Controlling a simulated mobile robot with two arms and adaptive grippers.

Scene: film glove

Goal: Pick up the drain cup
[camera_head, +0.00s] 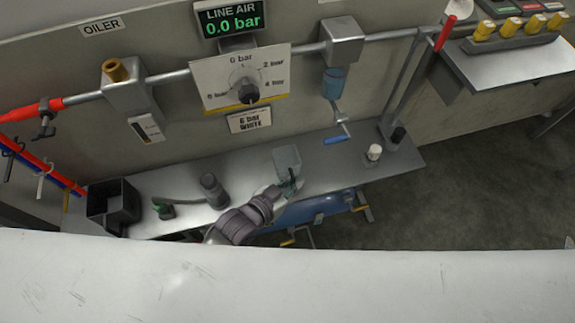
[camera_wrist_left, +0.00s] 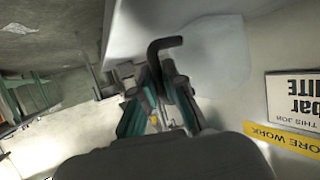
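A clear, pale cup (camera_head: 287,158), which I take to be the drain cup, stands at the middle of the metal shelf. My left gripper (camera_head: 290,184) is right at its near side, and dark parts overlap the cup's lower edge. In the left wrist view the left gripper's fingers (camera_wrist_left: 162,72) are close together beside a black hooked bar (camera_wrist_left: 166,42), perhaps the cup's handle. A pale see-through shape (camera_wrist_left: 215,65) behind them looks like the cup. I cannot tell whether the fingers hold the bar. My right gripper is not in view.
On the shelf (camera_head: 335,170) stand a black open box (camera_head: 111,203), a dark grey cylinder (camera_head: 213,190) and a white-topped knob (camera_head: 374,152). A blue bowl (camera_head: 333,85) hangs on the pipe above, with a blue-handled lever (camera_head: 337,140) below it. A blue tank lies beneath the shelf.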

